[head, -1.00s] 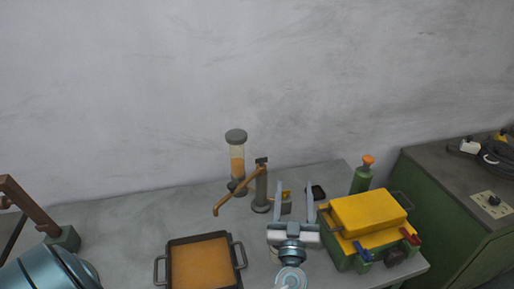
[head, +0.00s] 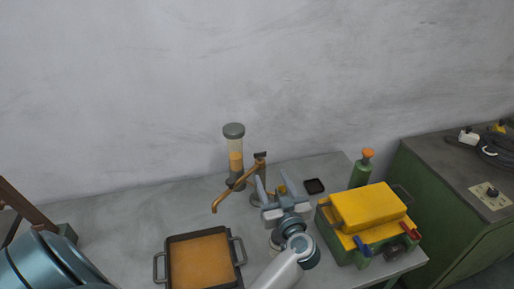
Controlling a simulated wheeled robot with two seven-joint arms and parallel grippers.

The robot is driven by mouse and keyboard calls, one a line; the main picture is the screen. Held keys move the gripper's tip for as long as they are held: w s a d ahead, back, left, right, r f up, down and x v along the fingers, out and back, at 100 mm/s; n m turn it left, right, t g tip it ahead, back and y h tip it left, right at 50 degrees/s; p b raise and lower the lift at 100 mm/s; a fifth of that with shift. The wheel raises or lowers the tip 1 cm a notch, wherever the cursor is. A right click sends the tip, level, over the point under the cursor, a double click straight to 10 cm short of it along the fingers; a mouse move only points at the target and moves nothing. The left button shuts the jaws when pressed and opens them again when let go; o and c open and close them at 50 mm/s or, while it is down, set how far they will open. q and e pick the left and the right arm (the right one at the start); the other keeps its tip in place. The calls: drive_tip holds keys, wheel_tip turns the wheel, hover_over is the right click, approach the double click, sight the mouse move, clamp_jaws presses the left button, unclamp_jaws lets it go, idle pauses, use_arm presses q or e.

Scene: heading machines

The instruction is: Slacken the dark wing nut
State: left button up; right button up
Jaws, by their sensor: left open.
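A small dark piece (head: 260,155) sits on top of a post that carries an orange-brown arm (head: 232,190). It may be the dark wing nut, but it is too small to tell. My left gripper (head: 277,188) is open, just right of and in front of this post. Its fingers point away toward the wall. A small yellow thing (head: 282,188) shows between or behind the fingers, and I cannot tell which. The gripper hides part of the post's foot. My right gripper is not in view.
A tray with an orange-brown inside (head: 166,243) lies left of my arm. A green and yellow box (head: 368,211) stands to the right, with a green bottle (head: 361,175) behind it. A tall dispenser (head: 235,150) stands behind the post. The table's left part is clear.

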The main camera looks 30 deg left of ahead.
sight(260, 155)
use_arm(q)
drive_tip(key=p+x, duration=0.4)
drive_tip(key=x, duration=1.1)
drive_tip(key=shift+w+a+r, duration=0.1)
drive_tip(key=shift+w+a, duration=0.5)
drive_tip(key=shift+a, duration=0.05)
drive_tip(key=c, duration=1.1)
